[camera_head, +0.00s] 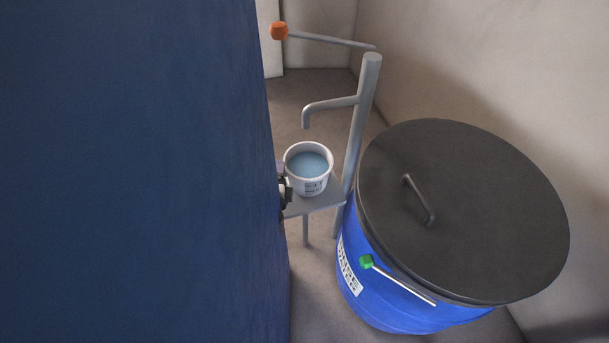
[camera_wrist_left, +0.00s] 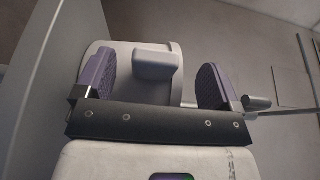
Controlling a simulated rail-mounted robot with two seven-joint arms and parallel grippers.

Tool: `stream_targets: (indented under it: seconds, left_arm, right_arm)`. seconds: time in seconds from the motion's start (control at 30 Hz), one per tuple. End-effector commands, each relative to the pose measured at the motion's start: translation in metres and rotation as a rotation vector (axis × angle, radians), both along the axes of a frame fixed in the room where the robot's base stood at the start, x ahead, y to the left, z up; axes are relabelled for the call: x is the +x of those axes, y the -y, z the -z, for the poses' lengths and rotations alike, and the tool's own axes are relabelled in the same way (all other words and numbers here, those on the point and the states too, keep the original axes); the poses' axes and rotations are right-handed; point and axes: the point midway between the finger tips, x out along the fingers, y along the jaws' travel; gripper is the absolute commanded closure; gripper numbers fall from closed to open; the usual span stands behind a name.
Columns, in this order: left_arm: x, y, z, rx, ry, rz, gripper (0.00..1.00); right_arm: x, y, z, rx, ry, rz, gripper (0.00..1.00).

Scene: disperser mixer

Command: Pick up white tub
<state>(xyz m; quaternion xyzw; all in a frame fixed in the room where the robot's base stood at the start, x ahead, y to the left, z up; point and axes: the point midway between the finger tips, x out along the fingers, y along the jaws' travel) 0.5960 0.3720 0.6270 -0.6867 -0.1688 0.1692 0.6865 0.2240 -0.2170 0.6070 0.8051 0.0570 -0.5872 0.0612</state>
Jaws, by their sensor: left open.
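The white tub (camera_head: 308,184) holds blue liquid and stands upright on a small grey stand (camera_head: 325,197) below a bent spout. My left gripper (camera_head: 282,181) is at the tub's left side in the head view, mostly hidden by a large dark blue surface. In the left wrist view the open left gripper (camera_wrist_left: 155,76) has a purple finger pad on each side of a white rounded body, which appears to be the tub (camera_wrist_left: 120,62). A pale block stands out from that body between the pads. Contact with the tub cannot be told. My right gripper is not in view.
A grey post (camera_head: 360,130) carries the spout (camera_head: 325,104) and an arm with an orange knob (camera_head: 279,31). A blue drum (camera_head: 400,310) with a black lid (camera_head: 470,220) stands close on the right. The dark blue surface (camera_head: 130,170) fills the left.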

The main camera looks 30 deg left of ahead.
Motion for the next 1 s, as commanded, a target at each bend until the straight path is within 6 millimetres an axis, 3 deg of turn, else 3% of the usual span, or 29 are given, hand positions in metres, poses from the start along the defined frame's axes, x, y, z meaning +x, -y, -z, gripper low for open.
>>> stream_targets:
  seconds: [0.2,0.53,1.0]
  left_arm:
    - [0.021,-0.012,0.000,0.001,0.000,-0.001,0.12]
    - [0.025,-0.014,0.000,0.000,-0.001,0.000,0.12]
    - [0.025,-0.014,0.000,0.000,0.000,0.000,0.56]
  right_arm:
    - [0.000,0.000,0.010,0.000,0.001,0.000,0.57]
    - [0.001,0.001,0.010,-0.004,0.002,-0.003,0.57]
    - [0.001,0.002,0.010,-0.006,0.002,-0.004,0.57]
